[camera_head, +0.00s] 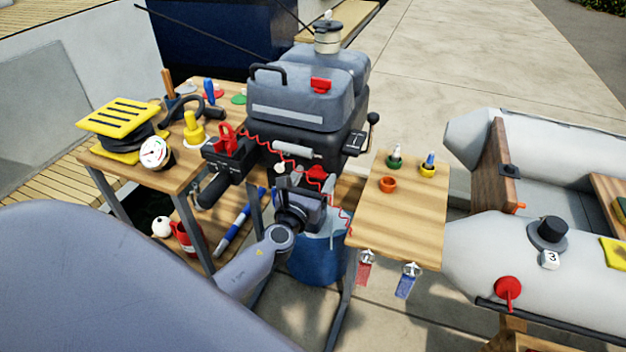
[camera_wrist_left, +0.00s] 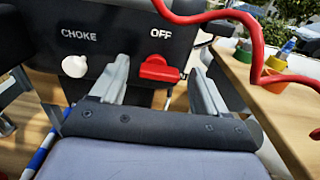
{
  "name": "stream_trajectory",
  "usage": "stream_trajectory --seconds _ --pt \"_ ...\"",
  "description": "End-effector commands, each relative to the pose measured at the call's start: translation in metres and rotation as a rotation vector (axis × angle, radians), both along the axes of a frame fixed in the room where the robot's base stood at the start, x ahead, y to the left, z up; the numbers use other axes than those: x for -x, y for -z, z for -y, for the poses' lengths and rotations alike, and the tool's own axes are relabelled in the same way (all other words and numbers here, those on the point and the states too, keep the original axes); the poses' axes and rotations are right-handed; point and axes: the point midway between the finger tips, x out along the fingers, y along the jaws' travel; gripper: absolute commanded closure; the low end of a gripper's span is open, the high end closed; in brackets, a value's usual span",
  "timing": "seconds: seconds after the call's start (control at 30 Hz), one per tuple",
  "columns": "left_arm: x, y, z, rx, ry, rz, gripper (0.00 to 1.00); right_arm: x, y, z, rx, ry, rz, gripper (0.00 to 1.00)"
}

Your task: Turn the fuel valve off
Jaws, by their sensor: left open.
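The fuel valve is a red lever (camera_wrist_left: 159,69) on the dark front panel of the outboard motor, just below the white word OFF. It lies roughly sideways in the left wrist view. In the head view a small red part (camera_head: 317,172) shows there, partly hidden by my gripper. My left gripper (camera_wrist_left: 160,86) is open, with one finger on each side of the lever and gaps visible; I cannot tell whether it touches. It also shows in the head view (camera_head: 304,188) in front of the motor (camera_head: 300,100). My right gripper is not in view.
A white choke knob (camera_wrist_left: 75,66) sits left of the lever. A red coiled cord (camera_wrist_left: 225,20) hangs across the panel's upper right. A wooden side table (camera_head: 410,225) with small coloured cups stands right, and a cluttered workbench (camera_head: 180,175) left. An inflatable boat (camera_head: 470,240) lies far right.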

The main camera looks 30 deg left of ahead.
Motion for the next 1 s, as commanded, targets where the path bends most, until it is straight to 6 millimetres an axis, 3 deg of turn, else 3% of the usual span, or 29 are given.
stream_trajectory --seconds 0.07,0.23,0.67,1.0 --pt "0.0 0.0 0.0 0.0 0.0 0.0 0.26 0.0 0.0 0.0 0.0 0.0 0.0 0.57" --pt "0.0 0.0 0.0 0.0 0.0 0.0 0.81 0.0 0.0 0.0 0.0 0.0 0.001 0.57" --pt "0.001 0.001 0.0 0.066 0.0 0.016 0.82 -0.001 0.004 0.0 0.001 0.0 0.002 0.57" --pt "0.001 0.001 -0.001 0.319 0.001 0.077 0.82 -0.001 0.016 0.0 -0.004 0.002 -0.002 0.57"
